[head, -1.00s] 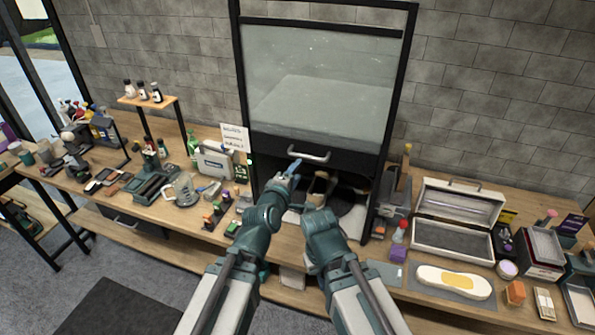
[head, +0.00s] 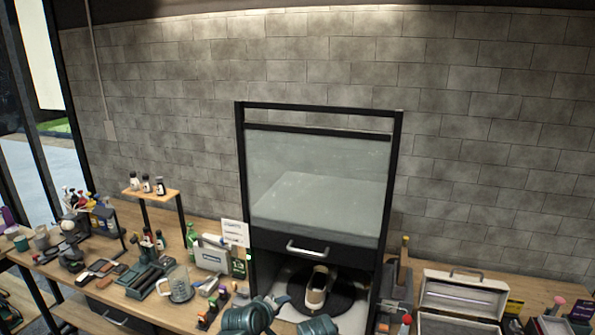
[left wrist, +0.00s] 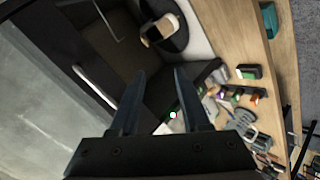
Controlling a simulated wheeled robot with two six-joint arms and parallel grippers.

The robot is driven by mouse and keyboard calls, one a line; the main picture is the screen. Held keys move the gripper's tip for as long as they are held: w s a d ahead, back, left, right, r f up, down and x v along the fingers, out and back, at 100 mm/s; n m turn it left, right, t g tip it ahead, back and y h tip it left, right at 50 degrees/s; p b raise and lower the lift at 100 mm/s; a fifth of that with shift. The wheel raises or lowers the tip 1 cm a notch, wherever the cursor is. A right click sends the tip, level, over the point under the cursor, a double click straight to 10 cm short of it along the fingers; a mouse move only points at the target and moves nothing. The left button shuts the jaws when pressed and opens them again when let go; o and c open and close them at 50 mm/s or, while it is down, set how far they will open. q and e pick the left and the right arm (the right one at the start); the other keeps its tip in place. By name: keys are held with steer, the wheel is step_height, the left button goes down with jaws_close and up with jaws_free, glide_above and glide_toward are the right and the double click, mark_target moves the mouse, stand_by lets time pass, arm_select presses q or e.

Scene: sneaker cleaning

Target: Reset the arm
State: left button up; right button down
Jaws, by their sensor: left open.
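My left gripper (left wrist: 159,72) is open in the left wrist view, with nothing between its two dark fingers. In the head view my left arm shows only at the bottom edge, in front of the cabinet opening. A light shoe (head: 317,288) with a dark opening sits on a black round turntable (head: 349,299) inside the cabinet. The shoe (left wrist: 160,30) also shows at the top of the left wrist view, apart from the fingers. Only a teal link of my right arm shows at the bottom edge of the head view; its gripper is out of sight.
The black-framed cabinet (head: 240,180) has a raised glass front with a handle (head: 308,248). Bottles and small tools crowd the wooden bench (head: 150,309) at left. An open silver case (head: 462,292) stands at right. A white sign (head: 235,233) stands beside the cabinet.

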arm_select(q)
steer(key=s+a+f+m+g+y, duration=0.4)
steer(key=s+a+f+m+g, duration=0.45)
steer(key=s+a, duration=0.4)
steer(key=s+d+f+m+g+y+b, duration=0.1)
steer(key=s+d+f+m+b, duration=0.2)
steer(key=s+d+f+b, duration=0.4)
steer(key=d+f+b, duration=0.2)
steer(key=d, duration=0.2)
steer(key=shift+d+f+m, duration=0.2)
steer(key=shift+f+m, duration=0.1)
steer(key=shift+m, duration=0.05)
steer(key=shift+g, duration=0.25)
stand_by(0.5)
